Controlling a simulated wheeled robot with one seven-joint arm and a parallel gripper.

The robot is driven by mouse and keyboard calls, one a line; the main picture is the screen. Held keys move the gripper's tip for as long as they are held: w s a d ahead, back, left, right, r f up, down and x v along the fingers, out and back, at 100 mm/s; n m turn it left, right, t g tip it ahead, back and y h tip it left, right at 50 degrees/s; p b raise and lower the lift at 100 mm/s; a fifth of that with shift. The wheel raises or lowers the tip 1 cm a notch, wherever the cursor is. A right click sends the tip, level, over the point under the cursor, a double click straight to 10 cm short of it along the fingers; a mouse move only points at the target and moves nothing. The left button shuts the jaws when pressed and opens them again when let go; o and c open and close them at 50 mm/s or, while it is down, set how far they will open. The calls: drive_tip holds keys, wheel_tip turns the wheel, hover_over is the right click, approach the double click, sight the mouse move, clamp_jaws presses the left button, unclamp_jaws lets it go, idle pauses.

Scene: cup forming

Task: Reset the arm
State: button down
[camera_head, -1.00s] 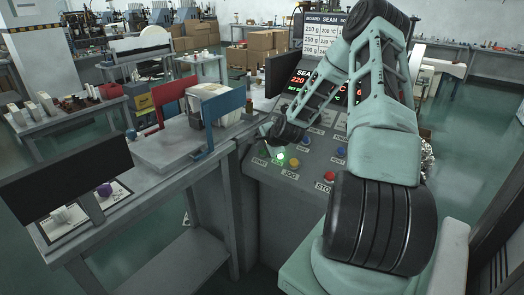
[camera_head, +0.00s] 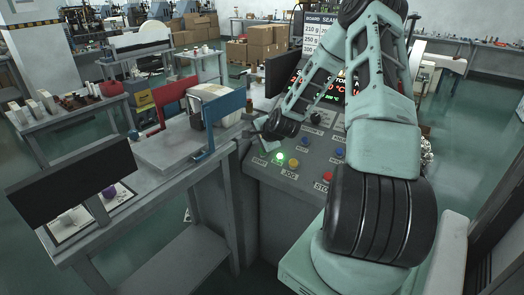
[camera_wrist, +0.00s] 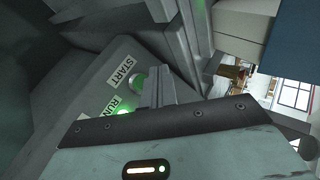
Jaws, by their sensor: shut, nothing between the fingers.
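My gripper (camera_head: 262,135) is shut and empty, just above the upper left part of the grey control panel (camera_head: 260,174). In the wrist view my gripper's fingers (camera_wrist: 157,78) are together and point toward the panel. The green START button (camera_wrist: 138,82) is close beside the fingertips there; I cannot tell whether they touch it. The green RUN light (camera_wrist: 125,111) is lit, and it also glows in the head view (camera_head: 281,157). My arm reaches across the right half of the head view and hides part of the panel and its display (camera_head: 339,96).
A yellow button (camera_head: 293,163), a red STOP button (camera_head: 327,177) and blue buttons (camera_head: 341,153) stand on the panel. Left of it is a workbench (camera_head: 165,148) with red and blue plates. A dark monitor (camera_head: 70,182) stands at the front left.

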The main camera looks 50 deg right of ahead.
idle(0.5)
drive_tip(key=w+a+r+n+g+y, duration=0.15)
drive_tip(key=a+n, duration=0.25)
drive_tip(key=a, duration=0.6)
drive_tip(key=w+a+r+n+y, duration=0.15)
drive_tip(key=a+n, duration=0.25)
drive_tip(key=a, duration=0.5)
drive_tip(key=s+a+r+n+g+y, duration=0.1)
drive_tip(key=s+a+r+n+g, duration=0.15)
drive_tip(key=a, duration=0.45)
drive_tip(key=s+a+r+n+g+y, duration=0.15)
drive_tip(key=s+a+n, duration=0.25)
drive_tip(key=a, duration=0.4)
drive_tip(key=s+a+r+n+g, duration=0.1)
drive_tip(key=s+a+n, duration=0.3)
drive_tip(key=s, duration=0.4)
drive_tip(key=s+a+r+n+g+h, duration=0.1)
drive_tip(key=s+a+r+n, duration=0.3)
drive_tip(key=s, duration=0.5)
drive_tip(key=s+a+r+n+g+h, duration=0.1)
drive_tip(key=s+a+r+n+g, duration=0.1)
drive_tip(key=s+a+n, duration=0.4)
drive_tip(key=s, duration=0.2)
drive_tip(key=shift+s+r, duration=0.25)
drive_tip(key=shift+s, duration=0.1)
